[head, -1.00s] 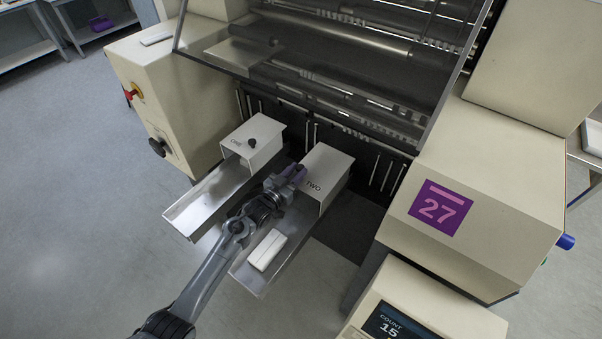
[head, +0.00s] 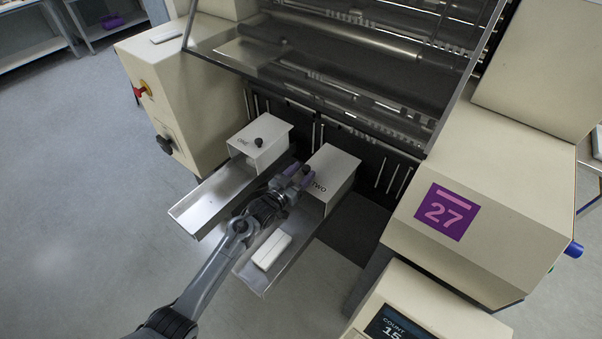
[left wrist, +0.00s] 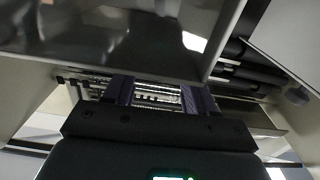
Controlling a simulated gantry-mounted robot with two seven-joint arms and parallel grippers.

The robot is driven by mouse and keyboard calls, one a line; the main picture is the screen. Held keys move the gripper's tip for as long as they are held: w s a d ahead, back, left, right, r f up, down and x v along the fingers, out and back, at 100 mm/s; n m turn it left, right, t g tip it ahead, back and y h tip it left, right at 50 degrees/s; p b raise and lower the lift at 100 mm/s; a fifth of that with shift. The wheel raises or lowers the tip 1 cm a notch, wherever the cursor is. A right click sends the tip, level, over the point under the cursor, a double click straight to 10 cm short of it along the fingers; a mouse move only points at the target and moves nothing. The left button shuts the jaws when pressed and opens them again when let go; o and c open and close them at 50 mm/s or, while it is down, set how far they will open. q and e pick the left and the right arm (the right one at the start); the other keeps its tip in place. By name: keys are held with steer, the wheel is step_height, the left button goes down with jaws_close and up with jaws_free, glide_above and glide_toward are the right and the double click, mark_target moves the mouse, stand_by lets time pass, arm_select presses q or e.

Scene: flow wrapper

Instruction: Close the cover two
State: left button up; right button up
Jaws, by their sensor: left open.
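Cover two (head: 333,170) is a white box-like cover marked TWO over the back of the right metal chute (head: 262,285). My left gripper (head: 296,176) is at the left front corner of cover two, its purple fingers near the cover's top edge. In the head view I cannot tell whether it touches. The left wrist view shows the two purple fingers (left wrist: 160,92) apart with nothing seen between them. The knob of cover two is not visible, perhaps behind the gripper. My right gripper is not in view.
Cover one (head: 259,143) with a black knob stands left, over the left chute (head: 205,203). A white block (head: 271,250) lies in the right chute. The glass guard (head: 330,75) rises behind. A cream cabinet with a purple 27 sign (head: 446,212) stands right.

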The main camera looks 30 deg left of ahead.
arm_select(q)
steer(key=s+a, duration=0.1)
steer(key=s, duration=0.9)
steer(key=shift+s+a+p, duration=0.3)
steer(key=shift+p, duration=0.15)
steer(key=shift+f, duration=0.1)
steer(key=s+d+f+g, duration=0.1)
steer(key=s, duration=0.1)
steer(key=s+d+f+g+y, duration=0.1)
steer(key=s+d+f+g, duration=0.1)
steer(key=s+d+g, duration=0.1)
steer(key=shift+s, duration=0.35)
steer(key=s+d+r+g+y, duration=0.1)
steer(key=s+d+g, duration=0.3)
steer(key=s, duration=0.8)
steer(key=s+d+g, duration=0.2)
steer(key=s+g, duration=0.4)
steer(key=s, duration=0.7)
step_height(320, 180, up, 25)
steer(key=p, duration=2.4)
steer(key=shift+m+p, duration=0.3)
steer(key=shift+w+d, duration=0.1)
